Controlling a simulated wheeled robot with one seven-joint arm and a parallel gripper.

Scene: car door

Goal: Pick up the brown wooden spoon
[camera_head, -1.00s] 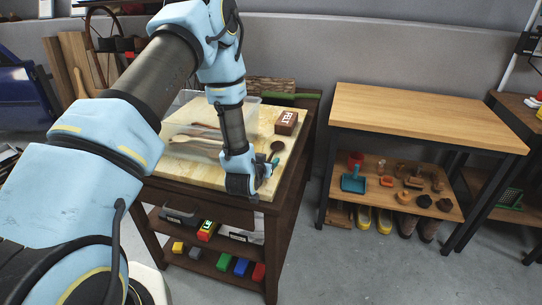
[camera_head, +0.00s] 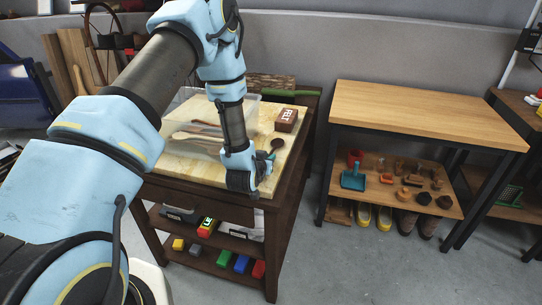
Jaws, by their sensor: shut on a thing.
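My gripper (camera_head: 264,181) points down at the front right corner of the wooden-topped work table (camera_head: 175,169). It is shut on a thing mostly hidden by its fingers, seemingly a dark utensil. A dark round spoon-like head (camera_head: 277,144) shows just beyond the fingers, and its handle appears to run toward them. I cannot make out its wood or a brown colour at this size. Other long, brownish and pale utensils (camera_head: 200,128) lie to the left, by a clear plastic box (camera_head: 188,108), partly behind my arm.
A brown box marked FELT (camera_head: 286,120) stands near the table's back right. The table's shelves hold coloured blocks (camera_head: 241,264). A second table (camera_head: 420,113) at the right has a bare top and small items on its shelf. Floor shows between the tables.

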